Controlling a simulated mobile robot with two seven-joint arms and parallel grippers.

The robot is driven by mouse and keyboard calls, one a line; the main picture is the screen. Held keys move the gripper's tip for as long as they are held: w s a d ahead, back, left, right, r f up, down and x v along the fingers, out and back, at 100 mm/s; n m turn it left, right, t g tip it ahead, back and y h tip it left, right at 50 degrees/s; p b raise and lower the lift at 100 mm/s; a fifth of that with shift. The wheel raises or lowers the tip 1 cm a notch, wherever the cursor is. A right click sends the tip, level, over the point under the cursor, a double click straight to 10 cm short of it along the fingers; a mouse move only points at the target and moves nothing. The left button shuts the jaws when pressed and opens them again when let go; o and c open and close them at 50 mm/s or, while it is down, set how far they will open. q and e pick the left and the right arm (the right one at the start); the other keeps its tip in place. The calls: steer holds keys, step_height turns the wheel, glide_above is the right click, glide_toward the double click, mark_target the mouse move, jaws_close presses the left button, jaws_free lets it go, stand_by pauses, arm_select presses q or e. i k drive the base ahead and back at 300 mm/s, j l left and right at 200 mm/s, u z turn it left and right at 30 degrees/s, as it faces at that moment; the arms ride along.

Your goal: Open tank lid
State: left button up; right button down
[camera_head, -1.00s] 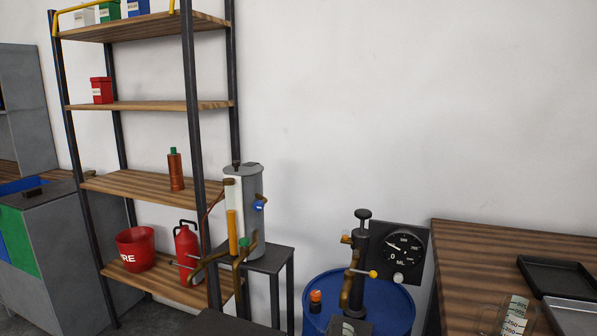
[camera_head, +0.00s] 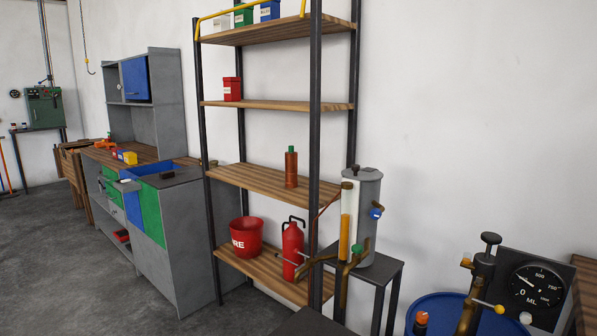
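A grey cylindrical tank (camera_head: 369,222) stands on a small dark stand (camera_head: 381,268) to the right of the shelf rack. Its flat lid (camera_head: 364,173) appears to be in place on top, with a small dark knob. A yellow-orange sight tube (camera_head: 345,237) runs up its left front. A blue-handled valve (camera_head: 376,212) sits on its right side. Brown pipes with a green part (camera_head: 356,249) are low at its front. Neither of my grippers shows in the view.
A tall rack (camera_head: 262,184) holds a red bucket (camera_head: 246,238), a fire extinguisher (camera_head: 293,247) and a brown bottle (camera_head: 291,167). A blue drum (camera_head: 440,307) with a hand pump and an ML gauge (camera_head: 536,287) stands at lower right. Open floor (camera_head: 60,250) lies at left.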

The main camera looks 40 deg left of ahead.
mark_target(356, 173)
steer(key=u, duration=1.05)
steer(key=i+j+z, duration=0.4)
steer(key=j, duration=0.2)
steer(key=i+j+z, duration=0.15)
steer(key=j, duration=0.2)
steer(key=k+l, duration=0.05)
